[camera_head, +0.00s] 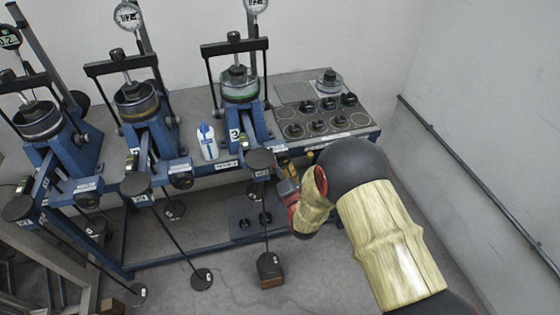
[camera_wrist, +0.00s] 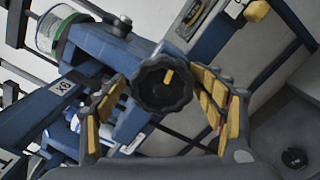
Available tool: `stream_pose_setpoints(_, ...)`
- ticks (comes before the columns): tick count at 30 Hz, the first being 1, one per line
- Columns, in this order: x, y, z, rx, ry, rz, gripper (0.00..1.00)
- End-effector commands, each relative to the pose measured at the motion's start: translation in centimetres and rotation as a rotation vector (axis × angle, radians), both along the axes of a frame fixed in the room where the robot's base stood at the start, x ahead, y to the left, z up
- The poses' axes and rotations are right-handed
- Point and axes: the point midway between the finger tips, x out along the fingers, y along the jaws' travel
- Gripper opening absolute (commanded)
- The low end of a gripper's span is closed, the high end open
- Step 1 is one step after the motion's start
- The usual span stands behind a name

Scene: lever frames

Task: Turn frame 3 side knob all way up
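Frame 3 (camera_head: 236,122) is the blue lever frame with the green-ringed cell and a "3" label, rightmost of three in the head view. Its dark, ridged side knob (camera_wrist: 165,92) shows in the wrist view with a yellow mark near the top of its face. My gripper (camera_wrist: 158,88) is open, its yellow-padded fingers on either side of the knob. The right finger is very near the knob's edge; I cannot tell whether it touches. A small gap shows at the left finger. In the head view my gripper (camera_head: 288,190) is beside the frame's lower right, and the knob is not clearly visible.
Two more blue frames (camera_head: 140,108) stand to the left. A white-and-blue bottle (camera_head: 208,142) stands left of frame 3. Black weights (camera_head: 320,123) sit on the bench at right. A hanger rod runs down to a block (camera_head: 269,268) on the floor near my arm.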

Motion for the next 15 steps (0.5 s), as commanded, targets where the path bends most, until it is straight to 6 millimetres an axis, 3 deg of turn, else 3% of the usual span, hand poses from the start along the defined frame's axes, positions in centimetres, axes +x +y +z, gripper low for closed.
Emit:
stream_pose_setpoints(10,-0.2,-0.1,-0.1,-0.001,0.002,-0.002,0.68)
stream_pose_setpoints(15,-1.6,-0.5,-0.2,-0.001,0.004,-0.001,0.68)
